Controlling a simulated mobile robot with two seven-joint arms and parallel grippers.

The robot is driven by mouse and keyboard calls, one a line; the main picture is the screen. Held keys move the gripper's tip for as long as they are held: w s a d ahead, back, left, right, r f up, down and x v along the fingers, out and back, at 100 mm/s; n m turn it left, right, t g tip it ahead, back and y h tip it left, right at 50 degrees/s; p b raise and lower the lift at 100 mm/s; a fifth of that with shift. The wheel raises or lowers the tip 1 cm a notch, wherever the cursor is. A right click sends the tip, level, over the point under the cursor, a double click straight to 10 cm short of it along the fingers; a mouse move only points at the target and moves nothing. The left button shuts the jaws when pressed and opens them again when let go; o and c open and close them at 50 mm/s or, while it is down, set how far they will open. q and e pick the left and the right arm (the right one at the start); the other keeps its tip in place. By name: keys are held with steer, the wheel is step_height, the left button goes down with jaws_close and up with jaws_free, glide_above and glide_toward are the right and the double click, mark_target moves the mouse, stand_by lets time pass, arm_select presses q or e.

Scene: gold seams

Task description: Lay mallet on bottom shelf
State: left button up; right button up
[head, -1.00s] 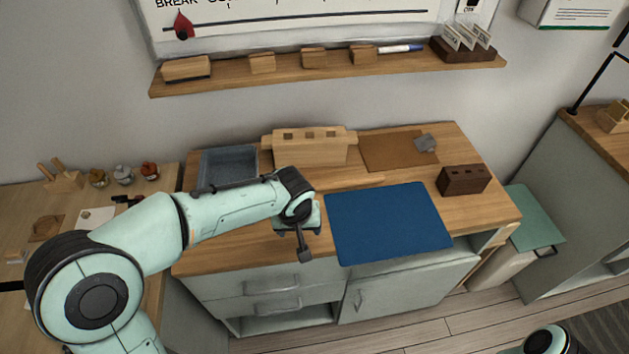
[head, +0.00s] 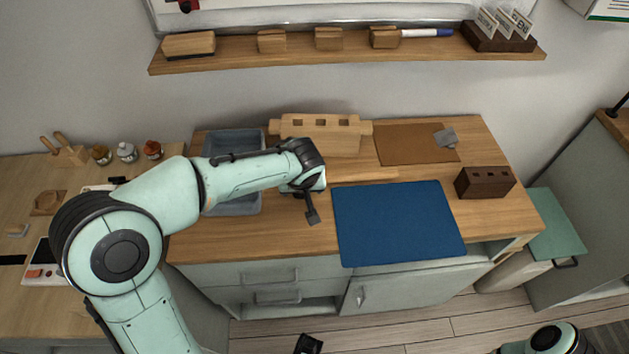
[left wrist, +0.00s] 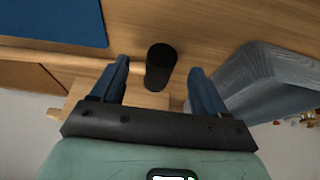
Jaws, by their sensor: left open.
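The mallet lies on the wooden counter. Its pale handle (head: 365,178) shows in the head view, reaching right from under my left wrist, which hides its head. In the left wrist view its black head (left wrist: 161,66) shows between the fingers, with the handle running left.
A blue mat (head: 400,222) lies right of the gripper. A grey tray (head: 236,203) is on the left, partly behind my arm. A wooden block with holes (head: 325,138) stands behind. A dark brown block (head: 485,182) and brown board (head: 405,143) are to the right.

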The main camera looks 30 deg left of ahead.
arm_select(q)
steer(key=x, duration=0.4)
steer(key=shift+w+a+f, duration=0.2)
steer(key=shift+a+f, duration=0.1)
steer(key=c, duration=1.3)
steer(key=shift+r, duration=0.1)
